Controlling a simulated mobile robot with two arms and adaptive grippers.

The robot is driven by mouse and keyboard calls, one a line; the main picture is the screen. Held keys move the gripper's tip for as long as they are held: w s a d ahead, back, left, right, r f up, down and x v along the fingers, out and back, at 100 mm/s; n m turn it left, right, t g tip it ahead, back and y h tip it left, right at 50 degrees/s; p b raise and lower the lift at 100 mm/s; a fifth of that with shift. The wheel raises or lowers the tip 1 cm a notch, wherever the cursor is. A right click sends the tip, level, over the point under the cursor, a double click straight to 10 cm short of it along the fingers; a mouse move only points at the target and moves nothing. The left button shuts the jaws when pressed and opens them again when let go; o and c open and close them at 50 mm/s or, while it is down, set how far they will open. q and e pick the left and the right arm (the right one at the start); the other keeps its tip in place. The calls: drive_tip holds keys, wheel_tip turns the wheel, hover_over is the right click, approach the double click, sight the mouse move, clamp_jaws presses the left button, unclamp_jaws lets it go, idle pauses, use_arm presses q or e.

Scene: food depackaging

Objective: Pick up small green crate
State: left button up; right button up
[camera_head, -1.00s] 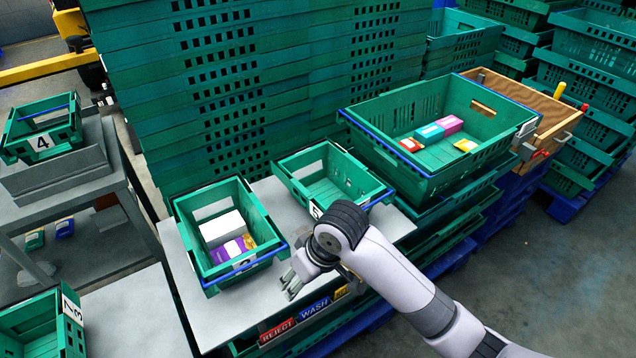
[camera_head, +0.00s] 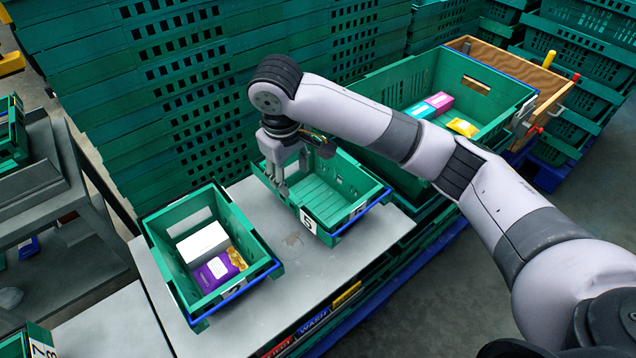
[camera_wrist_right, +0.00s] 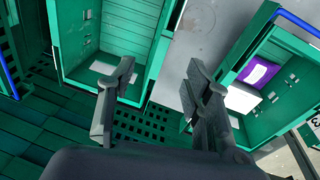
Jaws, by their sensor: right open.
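A small empty green crate (camera_head: 318,196) with a "5" label and a blue bar along one edge sits on the grey table; it also shows in the right wrist view (camera_wrist_right: 108,35). My right gripper (camera_head: 278,178) is open and empty, pointing down at the crate's left wall. In the right wrist view the gripper (camera_wrist_right: 158,88) has one finger over the crate's side and the other over the gap outside its wall; I cannot tell if they touch it. My left gripper is not in view.
A second small green crate (camera_head: 166,258) holding a white box (camera_head: 203,243) and a purple package (camera_head: 213,270) stands to the left. A large green crate (camera_head: 500,82) with several packages is at the right. Tall crate stacks (camera_head: 90,70) rise behind. The table front (camera_head: 270,315) is bare.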

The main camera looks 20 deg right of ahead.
hover_over(295, 197)
drive_tip(key=s, duration=0.1)
wheel_tip(295, 197, down, 4)
drive_tip(key=shift+a+f, duration=0.1)
drive_tip(key=shift+a, duration=0.05)
drive_tip(key=f, duration=0.4)
drive_tip(key=shift+w+f, duration=0.15)
drive_tip(key=shift+w, duration=0.2)
drive_tip(key=shift+w+f, duration=0.1)
drive_tip(key=shift+f, duration=0.4)
drive_tip(key=f, duration=0.2)
drive_tip(key=w+f, duration=0.1)
drive_tip(key=f, duration=0.1)
drive_tip(key=shift+f, duration=0.5)
drive_tip(key=shift+c, duration=0.7)
clamp_jaws()
